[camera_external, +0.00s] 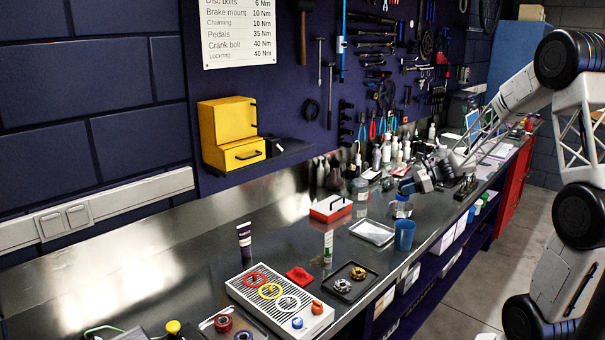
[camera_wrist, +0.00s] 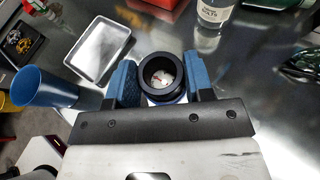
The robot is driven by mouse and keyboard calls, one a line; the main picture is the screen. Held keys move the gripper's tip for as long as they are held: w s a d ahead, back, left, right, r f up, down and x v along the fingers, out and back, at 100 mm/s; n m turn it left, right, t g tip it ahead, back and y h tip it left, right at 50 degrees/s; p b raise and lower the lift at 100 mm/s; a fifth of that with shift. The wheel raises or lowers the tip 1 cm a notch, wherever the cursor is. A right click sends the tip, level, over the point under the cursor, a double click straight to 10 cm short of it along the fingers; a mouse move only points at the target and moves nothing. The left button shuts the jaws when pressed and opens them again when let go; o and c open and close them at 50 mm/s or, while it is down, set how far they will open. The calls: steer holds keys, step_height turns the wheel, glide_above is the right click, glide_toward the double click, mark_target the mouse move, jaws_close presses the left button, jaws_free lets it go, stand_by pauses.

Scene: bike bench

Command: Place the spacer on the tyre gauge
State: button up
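My gripper (camera_wrist: 161,82) has its two blue-padded fingers on either side of a thick black ring, which I take to be the spacer (camera_wrist: 145,76). Both pads appear to touch it. Through its hole a pale round face with red marks (camera_wrist: 166,78) shows; it may be the tyre gauge, but I cannot be sure. A white and blue edge shows just below the ring. In the external view my gripper (camera_external: 410,188) is above a small pale and blue object (camera_external: 401,209) on the bench. The gap between ring and face is hard to judge.
A blue cup (camera_wrist: 42,88) and a shallow pale tray (camera_wrist: 99,50) stand to the left in the wrist view. A labelled jar (camera_wrist: 215,12) stands at the top. A dark tool (camera_wrist: 302,60) lies at the right. Steel bench is bare between them.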

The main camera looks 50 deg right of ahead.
steer(key=o, duration=0.4)
steer(key=shift+c, duration=0.2)
steer(key=shift+r, duration=0.2)
steer(key=v, duration=1.2)
steer(key=shift+a, duration=0.1)
stand_by(0.7)
